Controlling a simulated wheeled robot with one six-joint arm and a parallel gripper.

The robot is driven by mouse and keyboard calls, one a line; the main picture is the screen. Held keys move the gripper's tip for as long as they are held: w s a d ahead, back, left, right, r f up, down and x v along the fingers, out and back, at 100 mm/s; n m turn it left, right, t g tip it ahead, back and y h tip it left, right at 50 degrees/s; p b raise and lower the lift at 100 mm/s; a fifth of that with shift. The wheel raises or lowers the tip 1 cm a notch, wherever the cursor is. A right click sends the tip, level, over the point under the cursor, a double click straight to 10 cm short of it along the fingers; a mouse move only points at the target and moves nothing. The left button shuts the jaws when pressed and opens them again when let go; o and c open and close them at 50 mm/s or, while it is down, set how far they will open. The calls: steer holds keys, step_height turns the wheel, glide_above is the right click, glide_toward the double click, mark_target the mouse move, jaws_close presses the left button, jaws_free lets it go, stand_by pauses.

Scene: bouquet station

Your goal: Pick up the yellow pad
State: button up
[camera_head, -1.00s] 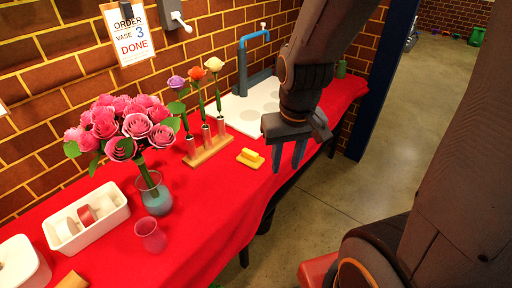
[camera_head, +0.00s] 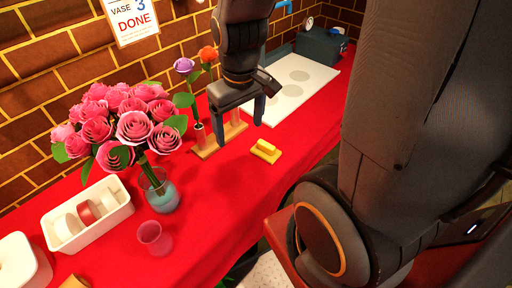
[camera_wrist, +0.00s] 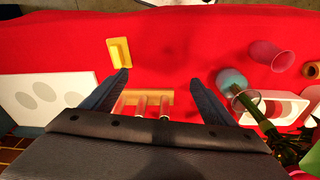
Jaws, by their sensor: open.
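The yellow pad (camera_head: 265,151) lies on the red tablecloth, in front of the wooden flower stand. In the wrist view the yellow pad (camera_wrist: 119,52) lies just beyond the tip of the left finger, apart from it. My gripper (camera_head: 240,128) is open and empty, with its fingers pointing down above the table. In the head view it hangs over the stand, up and left of the pad. In the wrist view my gripper (camera_wrist: 160,82) shows both fingers spread wide, with the wooden stand (camera_wrist: 145,97) between and below them.
A glass vase (camera_head: 161,193) of pink roses stands left of the stand. A pink cup (camera_head: 154,237) and a white tray (camera_head: 87,219) with ribbon rolls are near it. A white board (camera_head: 300,84) lies at the back right. The cloth around the pad is clear.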

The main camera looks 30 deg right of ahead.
steer(key=o, duration=0.4)
steer(key=w+d+f+n+b, duration=0.2)
steer(key=w+d+f+n, duration=0.2)
steer(key=n, duration=0.6)
step_height(320, 180, down, 3)
steer(key=shift+d+r+n+g+b, duration=0.2)
steer(key=shift+d+n+g+b, duration=0.15)
steer(key=shift+d, duration=0.85)
steer(key=n+b, duration=0.2)
steer(key=n, duration=0.8)
glide_above(266, 144)
steer(key=shift+g, duration=0.35)
steer(key=f, duration=0.6)
steer(key=shift+s+d+f, duration=0.2)
steer(key=shift+s+f, duration=0.05)
steer(key=shift+w+a+f+p, duration=0.15)
steer(key=shift+f+p, duration=0.15)
steer(key=shift+f, duration=1.65)
steer(key=shift+w+f+p, duration=0.1)
steer(key=shift+f+p, duration=0.2)
steer(key=shift+f, duration=1.6)
